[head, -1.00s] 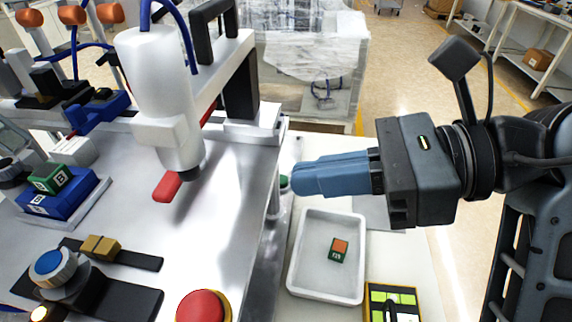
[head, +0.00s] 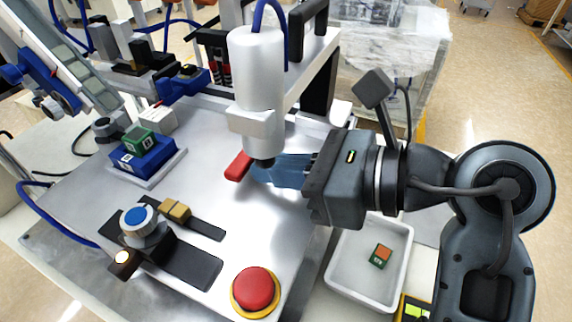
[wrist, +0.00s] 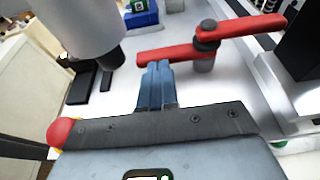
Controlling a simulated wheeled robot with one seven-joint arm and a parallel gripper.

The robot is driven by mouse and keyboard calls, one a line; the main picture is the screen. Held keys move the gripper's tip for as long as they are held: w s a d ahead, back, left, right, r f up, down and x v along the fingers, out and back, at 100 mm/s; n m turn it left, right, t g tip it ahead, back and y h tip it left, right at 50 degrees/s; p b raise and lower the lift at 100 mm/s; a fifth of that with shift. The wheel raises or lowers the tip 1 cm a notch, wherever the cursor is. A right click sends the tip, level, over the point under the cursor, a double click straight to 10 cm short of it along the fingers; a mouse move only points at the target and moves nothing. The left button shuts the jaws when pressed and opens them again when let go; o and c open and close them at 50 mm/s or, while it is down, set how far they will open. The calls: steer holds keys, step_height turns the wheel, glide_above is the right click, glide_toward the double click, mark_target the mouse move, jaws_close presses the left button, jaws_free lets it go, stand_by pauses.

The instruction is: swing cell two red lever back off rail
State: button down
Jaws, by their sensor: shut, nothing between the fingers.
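The red lever (head: 238,166) shows its end left of the white cylindrical unit (head: 257,80) in the head view; the rest is hidden. In the wrist view the red lever (wrist: 175,53) runs across the upper middle on a dark-capped pivot post (wrist: 206,40), with its other end reaching up right. My gripper (head: 256,168) is shut with nothing between its blue fingers. It is just below the cylindrical unit, beside the lever. In the wrist view my fingertips (wrist: 158,66) lie right at the lever's left part; I cannot tell whether they touch it.
A red push button (head: 256,289) stands at the plate's front edge. A blue knob (head: 136,220) and a blue block with a green cube (head: 139,139) are on the left. A white tray (head: 340,285) with a small green-orange cube (head: 380,255) sits below my arm. Bare plate lies left of the lever.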

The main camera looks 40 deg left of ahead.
steer(key=shift+s+a+r+m+t+p, duration=0.1)
steer(key=shift+s+a+m+t+p, duration=0.1)
steer(key=shift+s+m+t+p, duration=0.25)
steer(key=shift+s+a+m+t+p, duration=0.1)
steer(key=shift+a+m+t+p, duration=0.1)
steer(key=shift+m+t, duration=0.3)
steer(key=shift+s+a+r+m+t+p, duration=0.1)
steer(key=shift+s+a+m+t+p, duration=0.2)
steer(key=shift+m+t+p, duration=0.4)
steer(key=shift+s+a+f+t, duration=0.1)
steer(key=shift+a+f+t, duration=0.15)
steer(key=shift+a, duration=0.1)
